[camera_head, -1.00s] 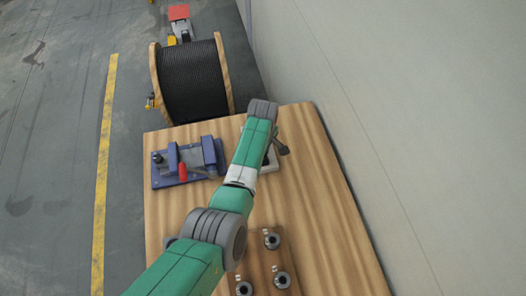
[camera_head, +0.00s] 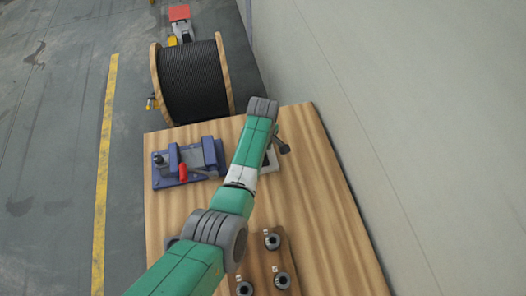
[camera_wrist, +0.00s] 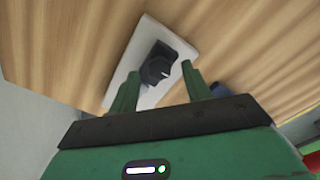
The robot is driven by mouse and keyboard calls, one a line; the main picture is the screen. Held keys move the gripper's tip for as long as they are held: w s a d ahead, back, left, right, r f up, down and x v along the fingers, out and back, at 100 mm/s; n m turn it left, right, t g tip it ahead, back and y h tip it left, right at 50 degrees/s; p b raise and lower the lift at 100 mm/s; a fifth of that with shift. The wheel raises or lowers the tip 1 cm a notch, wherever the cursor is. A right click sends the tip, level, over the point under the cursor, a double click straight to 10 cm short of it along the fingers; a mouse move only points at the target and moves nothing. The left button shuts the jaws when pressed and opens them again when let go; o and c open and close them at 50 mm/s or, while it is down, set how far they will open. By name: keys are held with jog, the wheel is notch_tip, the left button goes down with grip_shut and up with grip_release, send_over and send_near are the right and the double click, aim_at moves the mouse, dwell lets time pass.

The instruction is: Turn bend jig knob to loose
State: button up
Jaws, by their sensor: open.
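The black knob (camera_wrist: 158,66) sits on a pale plate (camera_wrist: 150,99) on the wooden bench top in the wrist view. My gripper (camera_wrist: 158,73) is open, with one green finger on either side of the knob. The left fingertip is beside the knob's lower left, and the right fingertip is beside its right. I cannot tell whether either finger touches it. In the head view, my arm covers most of the pale plate (camera_head: 270,161), and the knob and fingers cannot be made out clearly.
A blue fixture with a red handle (camera_head: 183,172) stands left of my arm on the wooden bench (camera_head: 320,225). A board with several round metal fittings (camera_head: 272,241) lies nearer. A cable reel (camera_head: 192,82) stands beyond the bench. A wall (camera_head: 400,130) runs along the right.

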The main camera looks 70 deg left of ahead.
notch_tip(320, 180, up, 7)
jog(key=shift+f+p, duration=0.15)
jog(key=shift+p, duration=0.25)
